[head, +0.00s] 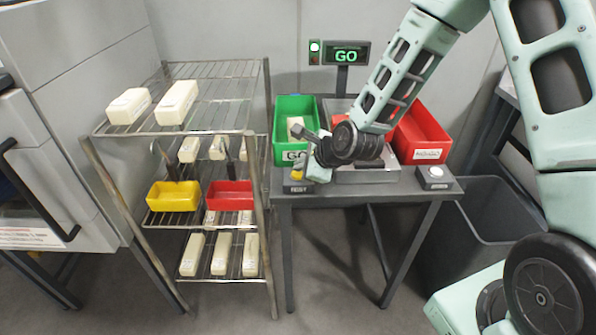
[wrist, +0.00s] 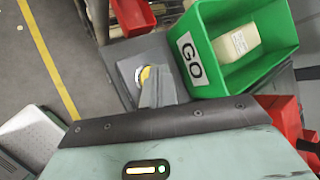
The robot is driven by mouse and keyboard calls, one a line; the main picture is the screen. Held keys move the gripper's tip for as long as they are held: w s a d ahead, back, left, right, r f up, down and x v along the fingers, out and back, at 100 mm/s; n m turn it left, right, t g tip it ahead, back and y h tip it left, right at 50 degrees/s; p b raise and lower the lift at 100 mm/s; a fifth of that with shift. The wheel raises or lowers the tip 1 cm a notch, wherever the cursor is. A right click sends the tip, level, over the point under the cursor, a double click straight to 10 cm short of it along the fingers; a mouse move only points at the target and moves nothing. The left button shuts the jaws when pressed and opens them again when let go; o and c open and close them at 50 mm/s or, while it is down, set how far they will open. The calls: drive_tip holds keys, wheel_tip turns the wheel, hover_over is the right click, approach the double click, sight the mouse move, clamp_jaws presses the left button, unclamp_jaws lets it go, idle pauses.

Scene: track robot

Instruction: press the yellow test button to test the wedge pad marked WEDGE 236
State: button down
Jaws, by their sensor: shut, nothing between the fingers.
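The yellow test button (head: 296,174) sits on a small dark box at the front left of the grey bench. In the wrist view the yellow button (wrist: 145,75) shows right at my fingertips. My gripper (wrist: 155,82) is shut and empty, pointing down at the button; I cannot tell whether it touches. In the head view my gripper (head: 306,177) is just right of the button. A cream pad (wrist: 238,42) lies in the green GO bin (wrist: 205,72). No WEDGE 236 marking is readable. My arm hides much of the metal fixture (head: 365,175).
The display (head: 346,54) reads GO, with a green lamp lit beside it. A red bin (head: 425,135) stands at the bench's right, and a white button box (head: 435,177) at its front right. A wire rack (head: 200,130) with several cream pads stands left.

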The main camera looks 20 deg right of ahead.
drive_tip(key=shift+r, duration=0.45)
wheel_tip(320, 180, up, 5)
drive_tip(key=p, duration=0.4)
drive_tip(key=shift+p, duration=0.4)
idle(0.4)
